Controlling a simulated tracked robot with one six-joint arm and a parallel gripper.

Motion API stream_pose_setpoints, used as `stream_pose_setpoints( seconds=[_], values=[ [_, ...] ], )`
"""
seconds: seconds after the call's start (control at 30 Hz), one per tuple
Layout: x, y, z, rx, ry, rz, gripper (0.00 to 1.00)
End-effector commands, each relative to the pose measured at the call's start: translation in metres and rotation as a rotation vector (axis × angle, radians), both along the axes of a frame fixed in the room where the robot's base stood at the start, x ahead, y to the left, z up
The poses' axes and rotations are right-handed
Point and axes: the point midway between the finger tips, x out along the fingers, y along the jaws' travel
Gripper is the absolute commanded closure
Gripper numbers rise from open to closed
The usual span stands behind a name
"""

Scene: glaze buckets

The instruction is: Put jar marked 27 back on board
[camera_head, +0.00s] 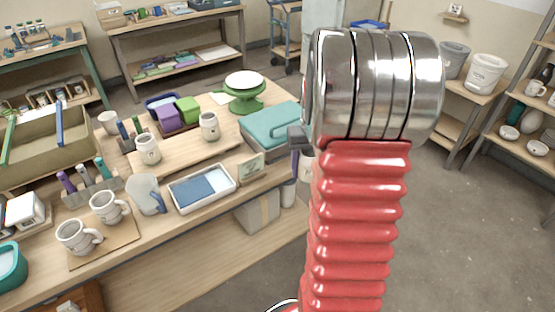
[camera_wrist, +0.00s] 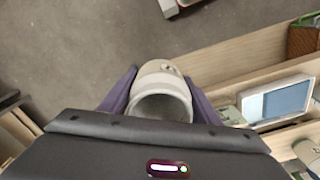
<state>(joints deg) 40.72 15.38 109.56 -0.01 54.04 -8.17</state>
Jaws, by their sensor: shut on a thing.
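My gripper (camera_wrist: 160,84) is shut on a pale cream jar (camera_wrist: 162,103) in the wrist view, one purple finger on each side. Its round open mouth faces the camera, and I cannot read any number on it. In the head view my arm hides most of the gripper and jar; a pale bit of the jar (camera_head: 306,168) shows beside the arm, right of the table. A light wooden board (camera_head: 192,153) stands on the table. Two similar pale jars are on it, one near its front left (camera_head: 148,149) and one near its right (camera_head: 209,127). Their marks are too small to read.
On the table, a white tray with a blue pad (camera_head: 202,188), a small sign card (camera_head: 251,168), a teal-lidded box (camera_head: 272,129) and a green stand (camera_head: 245,92) surround the board. Two mugs (camera_head: 79,238) (camera_head: 109,207) sit at the front left.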

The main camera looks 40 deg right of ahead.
Motion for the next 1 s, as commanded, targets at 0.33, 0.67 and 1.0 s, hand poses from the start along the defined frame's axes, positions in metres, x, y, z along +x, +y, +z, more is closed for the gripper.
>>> stream_pose_setpoints(
  seconds=[0.33, 0.67, 1.0],
  values=[
    [0.057, 0.049, -0.002, -0.001, -0.005, 0.084, 0.75],
    [0.123, 0.145, -0.01, 0.001, -0.003, 0.251, 0.75],
    [0.162, 0.26, -0.021, 0.005, 0.006, 0.451, 0.75]
  ],
)
